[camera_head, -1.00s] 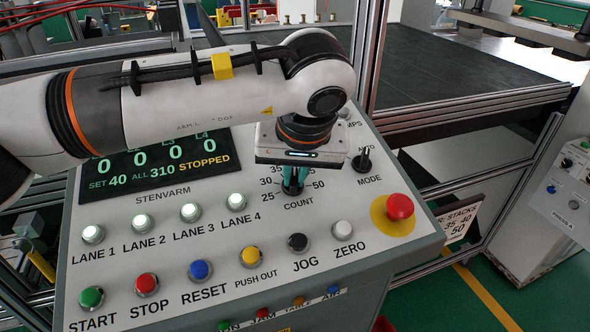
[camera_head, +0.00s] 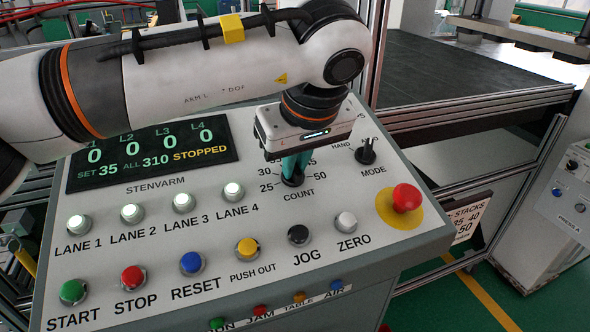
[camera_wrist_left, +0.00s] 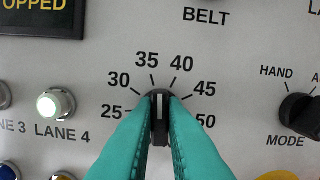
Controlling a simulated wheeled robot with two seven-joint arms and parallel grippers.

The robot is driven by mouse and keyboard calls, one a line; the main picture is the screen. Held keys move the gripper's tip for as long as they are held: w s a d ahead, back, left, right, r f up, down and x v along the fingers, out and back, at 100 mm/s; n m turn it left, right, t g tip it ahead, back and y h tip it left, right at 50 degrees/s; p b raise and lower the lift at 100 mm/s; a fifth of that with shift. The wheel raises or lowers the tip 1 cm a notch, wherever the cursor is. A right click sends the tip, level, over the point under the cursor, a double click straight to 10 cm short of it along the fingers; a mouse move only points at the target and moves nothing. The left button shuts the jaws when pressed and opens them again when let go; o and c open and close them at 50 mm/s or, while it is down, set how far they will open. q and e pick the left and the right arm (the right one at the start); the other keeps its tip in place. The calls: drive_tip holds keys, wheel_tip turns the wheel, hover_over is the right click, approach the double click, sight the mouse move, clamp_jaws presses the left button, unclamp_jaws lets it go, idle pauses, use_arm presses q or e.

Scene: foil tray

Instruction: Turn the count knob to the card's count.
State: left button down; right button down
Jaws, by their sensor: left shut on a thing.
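The black count knob (camera_head: 292,181) sits on the grey panel between the marks 25 to 50. In the left wrist view the knob (camera_wrist_left: 160,118) has its white pointer line facing up, between the 35 and 40 marks and seemingly nearer 35. My left gripper (camera_head: 293,168) comes down from above, its teal fingers shut on the knob's sides; they also show in the left wrist view (camera_wrist_left: 160,112). My right gripper is out of view.
The mode knob (camera_head: 367,154) stands right of the count knob. The red emergency button (camera_head: 406,198) is at the panel's right. Lit lane buttons (camera_head: 183,202) and a lower row of coloured buttons (camera_head: 192,263) lie left and in front.

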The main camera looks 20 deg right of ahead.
use_arm(q)
drive_tip(key=shift+n+b, duration=0.5)
drive_tip(key=shift+n, duration=0.8)
drive_tip(key=shift+r, duration=0.1)
drive_tip(key=c, duration=1.5)
unclamp_jaws()
drive_tip(key=b+v, duration=0.2)
drive_tip(key=v, duration=1)
drive_tip(key=shift+s+d, duration=0.1)
drive_tip(key=shift+d, duration=0.05)
